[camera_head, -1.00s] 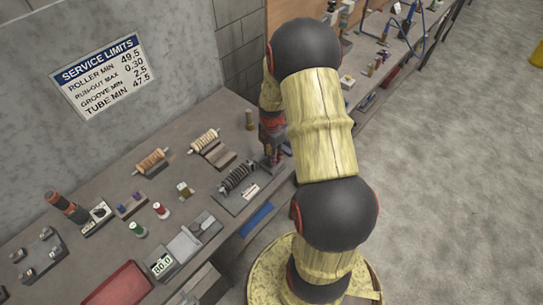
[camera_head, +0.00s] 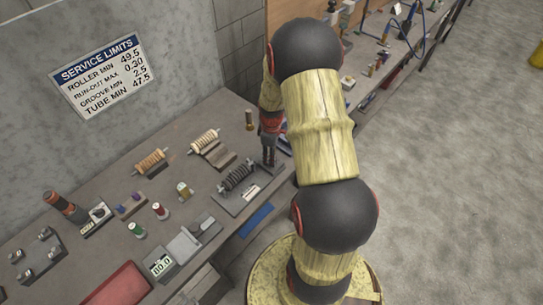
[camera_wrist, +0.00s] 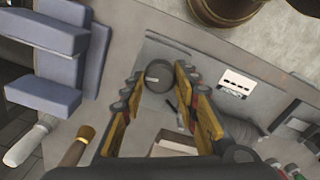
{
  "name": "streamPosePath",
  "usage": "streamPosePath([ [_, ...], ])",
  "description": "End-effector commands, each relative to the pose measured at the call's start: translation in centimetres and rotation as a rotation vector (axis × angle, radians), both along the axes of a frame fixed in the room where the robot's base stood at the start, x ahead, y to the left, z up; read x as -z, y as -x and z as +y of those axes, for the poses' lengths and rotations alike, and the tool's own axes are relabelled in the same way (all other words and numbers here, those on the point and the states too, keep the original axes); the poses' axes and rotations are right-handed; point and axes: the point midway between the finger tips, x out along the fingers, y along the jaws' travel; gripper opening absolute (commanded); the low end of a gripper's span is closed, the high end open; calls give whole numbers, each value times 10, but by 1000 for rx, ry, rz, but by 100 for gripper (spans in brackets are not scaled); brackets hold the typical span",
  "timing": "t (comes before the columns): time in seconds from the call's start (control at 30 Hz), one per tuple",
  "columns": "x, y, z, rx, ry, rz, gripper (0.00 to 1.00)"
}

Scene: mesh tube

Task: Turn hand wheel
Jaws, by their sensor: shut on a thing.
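The hand wheel (camera_wrist: 158,76) appears as a dark grey disc between my fingers in the wrist view, at the end of the bench fixture. A small dark rod lies just below it in the picture. My gripper (camera_wrist: 156,86) has one yellow finger on each side of the disc and is shut on it; the exact contact is hard to see. In the head view my gripper (camera_head: 268,158) points down at the right end of the fixture with a dark ribbed roller (camera_head: 237,176). The wheel is hidden there by my gripper.
The bench (camera_head: 120,207) carries several small parts. Two rollers on stands (camera_head: 152,161) (camera_head: 205,141) and a brass cylinder (camera_head: 249,120) stand behind the fixture. A gauge reading 80.0 (camera_head: 161,265) and a red tray (camera_head: 118,287) lie at front left.

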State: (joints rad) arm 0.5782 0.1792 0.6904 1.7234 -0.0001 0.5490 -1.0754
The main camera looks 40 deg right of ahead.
Motion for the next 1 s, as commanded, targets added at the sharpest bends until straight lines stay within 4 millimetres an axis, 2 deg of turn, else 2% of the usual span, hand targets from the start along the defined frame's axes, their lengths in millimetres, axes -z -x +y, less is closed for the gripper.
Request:
streamPosePath([
  [1.0,-1,-1,-2,965,1,-3,5],
])
